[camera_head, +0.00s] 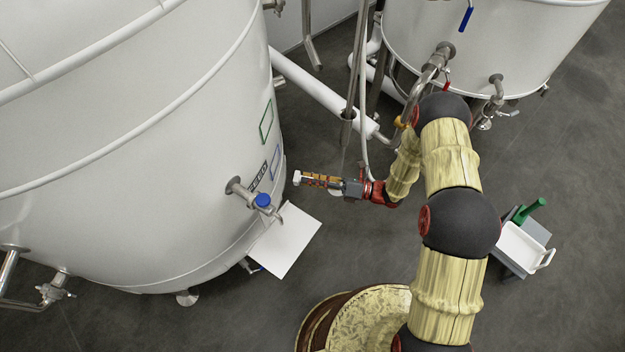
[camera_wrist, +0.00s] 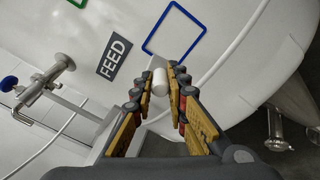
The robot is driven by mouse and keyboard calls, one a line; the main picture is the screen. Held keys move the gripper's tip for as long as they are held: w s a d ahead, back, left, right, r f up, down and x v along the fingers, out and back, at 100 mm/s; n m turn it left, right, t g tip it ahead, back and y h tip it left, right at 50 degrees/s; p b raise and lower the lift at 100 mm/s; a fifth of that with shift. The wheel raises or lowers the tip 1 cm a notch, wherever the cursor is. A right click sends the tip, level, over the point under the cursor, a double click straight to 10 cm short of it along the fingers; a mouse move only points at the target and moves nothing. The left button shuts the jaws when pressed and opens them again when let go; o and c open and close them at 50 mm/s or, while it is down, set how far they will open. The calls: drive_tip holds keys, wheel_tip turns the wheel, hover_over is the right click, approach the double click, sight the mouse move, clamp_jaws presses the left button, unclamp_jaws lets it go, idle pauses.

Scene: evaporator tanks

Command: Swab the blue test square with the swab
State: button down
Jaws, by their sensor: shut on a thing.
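The blue test square (camera_head: 271,168) is a blue outline on the curved white tank wall. It also shows in the wrist view (camera_wrist: 157,26), at the top centre. My gripper (camera_head: 316,181) is shut on the swab (camera_wrist: 160,82), a white piece whose rounded end shows between the fingertips. In the head view, the swab's white end (camera_head: 297,178) points left towards the tank. A gap shows between the swab and the wall, with the square a little beyond the fingertips. Most of the swab is hidden between the fingers.
A FEED label (camera_wrist: 115,57) and a valve with a blue knob (camera_head: 263,200) are beside the square on the tank. A green outline (camera_head: 266,121) is farther along the wall. A white sheet (camera_head: 285,240) lies below. A white tray (camera_head: 523,248) and green object (camera_head: 530,210) stand right.

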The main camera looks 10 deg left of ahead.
sight(300, 178)
drive_tip(key=shift+w+a, duration=0.15)
drive_tip(key=shift+a, duration=1.3)
drive_tip(key=shift+w+a, duration=0.15)
drive_tip(key=shift+a, duration=1.25)
drive_tip(key=shift+w+a, duration=0.1)
drive_tip(key=shift+a, duration=1.05)
drive_tip(key=shift+w, duration=0.15)
drive_tip(key=shift+w+d+b, duration=0.25)
drive_tip(key=shift+w+b, duration=0.3)
drive_tip(key=shift+w, duration=0.75)
drive_tip(key=shift+w+d+b, duration=0.2)
drive_tip(key=shift+w+b, duration=0.85)
drive_tip(key=shift+w, duration=1.95)
drive_tip(key=shift+s, duration=0.15)
drive_tip(key=s+a+p, duration=0.1)
drive_tip(key=s+p, duration=0.2)
drive_tip(key=s, duration=0.5)
drive_tip(key=shift+s, duration=0.3)
